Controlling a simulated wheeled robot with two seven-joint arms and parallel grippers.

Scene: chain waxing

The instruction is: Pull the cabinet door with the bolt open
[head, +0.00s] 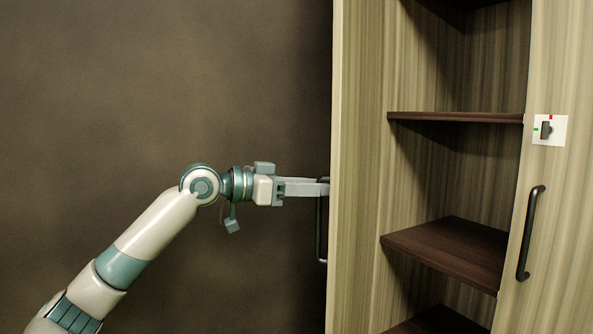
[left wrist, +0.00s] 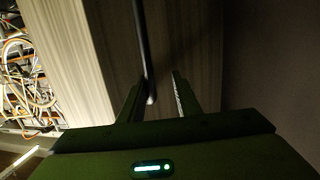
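The cabinet has two light wood doors. The right door (head: 565,215) carries the bolt (head: 547,130), a dark knob on a white plate with a red mark above and a green mark at left. This door appears closed, with its dark handle (head: 530,232) free. The left door (head: 360,160) stands wide open, its handle (head: 321,230) on the far left side. My left gripper (head: 324,187) is at that handle. In the left wrist view, the fingers (left wrist: 154,98) are apart, with the dark handle bar (left wrist: 143,45) between them and gaps visible. My right gripper is out of view.
Dark brown shelves (head: 455,248) inside the cabinet look empty. A plain brown wall (head: 150,80) fills the left, with free room around my left arm.

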